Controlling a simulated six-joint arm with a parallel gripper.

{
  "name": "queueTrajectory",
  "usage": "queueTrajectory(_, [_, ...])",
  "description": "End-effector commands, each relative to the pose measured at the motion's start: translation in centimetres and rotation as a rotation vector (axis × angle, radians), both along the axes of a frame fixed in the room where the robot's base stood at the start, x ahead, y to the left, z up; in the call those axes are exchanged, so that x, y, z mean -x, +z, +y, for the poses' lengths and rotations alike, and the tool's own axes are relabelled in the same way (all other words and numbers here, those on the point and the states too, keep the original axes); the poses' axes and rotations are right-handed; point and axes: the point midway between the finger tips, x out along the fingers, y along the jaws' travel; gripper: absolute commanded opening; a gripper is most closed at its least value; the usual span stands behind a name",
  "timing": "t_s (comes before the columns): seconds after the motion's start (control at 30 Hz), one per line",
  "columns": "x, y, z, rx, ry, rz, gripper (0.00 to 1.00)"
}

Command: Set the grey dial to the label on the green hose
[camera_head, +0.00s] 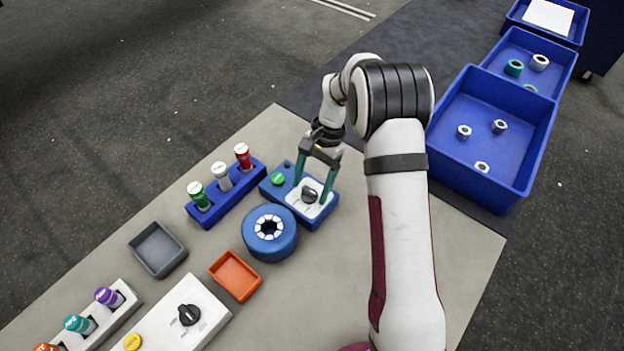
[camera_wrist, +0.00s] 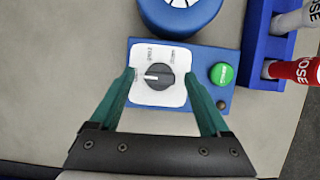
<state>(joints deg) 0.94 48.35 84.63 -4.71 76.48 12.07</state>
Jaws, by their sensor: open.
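The grey dial (camera_head: 309,194) is a dark round knob on a white plate of a blue box (camera_head: 318,218). In the wrist view the dial (camera_wrist: 159,76) has a bar grip whose white mark points left; small print on the plate is too small to read surely. My gripper (camera_head: 312,189) is open, with its teal fingers on either side of the dial, apart from it; in the wrist view its fingertips (camera_wrist: 160,74) straddle the knob. The green hose (camera_head: 198,196) stands in a blue rack at the left; its label is unreadable.
A green button (camera_head: 278,179) sits beside the dial. The blue rack (camera_head: 240,188) also holds white and red hoses. A blue round reel (camera_head: 269,232) is close in front. A white box with a black dial (camera_head: 189,314), trays and blue bins (camera_head: 490,130) stand around.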

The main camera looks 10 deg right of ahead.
Motion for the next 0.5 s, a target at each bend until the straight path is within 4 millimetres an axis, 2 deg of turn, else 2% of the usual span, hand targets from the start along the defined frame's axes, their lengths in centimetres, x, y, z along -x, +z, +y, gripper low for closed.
queueTrajectory(0.17, [-0.7,2.1,-0.6,0.0,-0.002,-0.005,0.8])
queueTrajectory(0.5, [-3.6,11.6,-3.4,0.001,-0.001,-0.005,0.8])
